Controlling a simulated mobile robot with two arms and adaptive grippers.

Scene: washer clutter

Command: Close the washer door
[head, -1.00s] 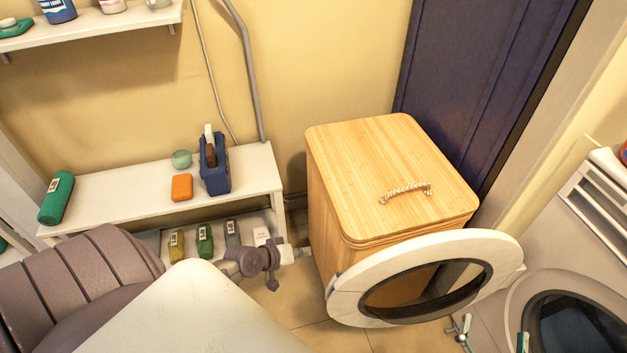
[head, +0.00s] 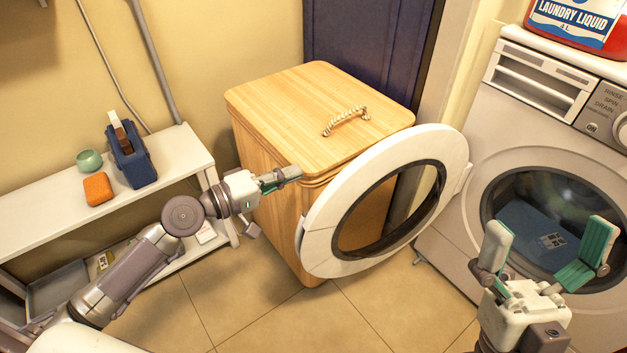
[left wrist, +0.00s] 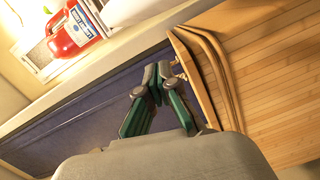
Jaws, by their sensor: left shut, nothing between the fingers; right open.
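The washer door (head: 318,238) is a round white ring with a dark-rimmed window. It stands wide open, out to the left of the washer (head: 470,190), in front of the wooden hamper. The washer opening (head: 545,218) is uncovered, with blue cloth inside. My left gripper (head: 292,174) is shut and empty at the hamper's front, just left of the door's upper left rim. In the left wrist view its fingers (left wrist: 158,72) are together near the hamper edge; I cannot make out the door there. My right gripper (head: 548,240) is open and empty in front of the washer opening.
The bamboo hamper (head: 300,110) with a rope handle stands behind the door. A white shelf (head: 50,215) with an orange block (head: 97,189) and a blue caddy (head: 130,155) is at left. Laundry liquid (head: 580,22) stands on the washer. Floor in front is clear.

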